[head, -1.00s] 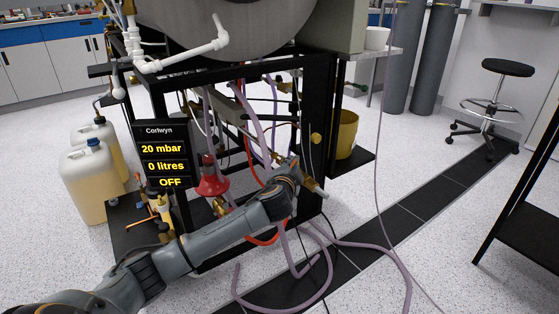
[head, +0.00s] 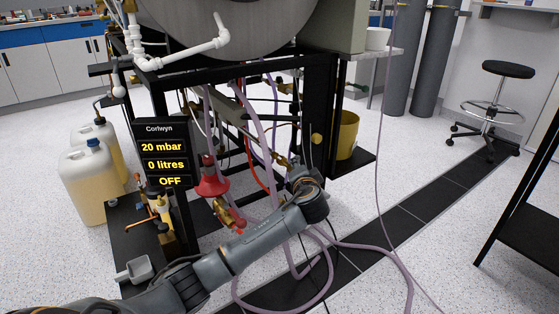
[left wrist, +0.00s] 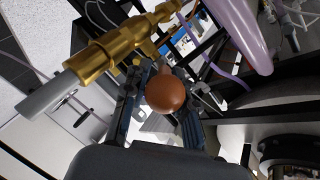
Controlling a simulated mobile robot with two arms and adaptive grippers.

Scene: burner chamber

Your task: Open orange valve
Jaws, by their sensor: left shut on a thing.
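In the left wrist view, the orange ball-shaped knob (left wrist: 166,93) of the valve sits between the two fingers of my left gripper (left wrist: 161,108). The gripper is shut on it. A brass valve body (left wrist: 120,50) with a silver end lies just above and left of the knob. In the head view, my left gripper (head: 300,172) is at the lower front right of the black frame, largely hidden by my wrist. The knob is not visible there. A brass fitting (head: 283,160) shows just left of the gripper. My right gripper is in neither view.
A black display (head: 163,152) reads 20 mbar, 0 litres, OFF. A red funnel-shaped part (head: 211,180) and purple hoses (head: 322,285) are close to my arm. Two yellowish canisters (head: 85,185) stand left. A yellow bucket (head: 347,135) is right of the frame.

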